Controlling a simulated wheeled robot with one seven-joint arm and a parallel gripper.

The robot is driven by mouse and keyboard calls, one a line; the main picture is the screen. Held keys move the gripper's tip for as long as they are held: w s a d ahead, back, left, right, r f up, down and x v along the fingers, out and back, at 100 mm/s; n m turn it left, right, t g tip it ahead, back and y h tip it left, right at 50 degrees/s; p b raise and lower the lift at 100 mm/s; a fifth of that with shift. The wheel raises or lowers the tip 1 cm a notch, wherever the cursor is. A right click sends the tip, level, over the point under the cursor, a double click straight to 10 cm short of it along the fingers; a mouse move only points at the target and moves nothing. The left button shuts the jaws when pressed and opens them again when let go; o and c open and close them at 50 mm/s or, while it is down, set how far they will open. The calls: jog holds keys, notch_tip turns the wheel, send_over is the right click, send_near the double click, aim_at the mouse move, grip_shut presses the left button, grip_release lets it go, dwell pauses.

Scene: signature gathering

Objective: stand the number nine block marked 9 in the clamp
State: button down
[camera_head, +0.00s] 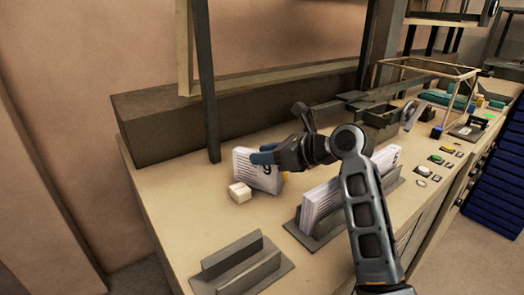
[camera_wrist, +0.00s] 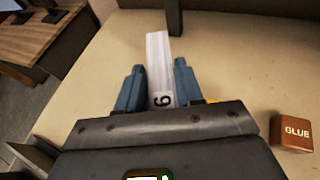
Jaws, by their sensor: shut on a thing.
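The number nine block (camera_head: 253,172) is a white, page-like slab with a dark 9 on its face. It is upright at the back left of the bench, and a gap below it cannot be judged. My gripper (camera_head: 264,156) is shut on its upper part. In the wrist view, the block (camera_wrist: 158,55) is between the two blue fingers (camera_wrist: 160,88). An empty grey holder with two upright plates (camera_head: 240,262), which may be the clamp, sits at the front left. A similar grey holder (camera_head: 330,232) holds white slabs, partly hidden by my arm.
A brown cube marked GLUE (camera_wrist: 293,133) shows in the wrist view. A dark post (camera_head: 207,90) rises behind. Small coloured pieces (camera_head: 436,159) lie at right. Bare bench lies between the nine block and the empty holder.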

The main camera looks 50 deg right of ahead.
jog(key=shift+f, duration=0.1)
jog(key=c, duration=1.2)
grip_release()
jog(key=shift+f, duration=0.1)
jog(key=o, duration=0.5)
jog(key=shift+c, duration=0.2)
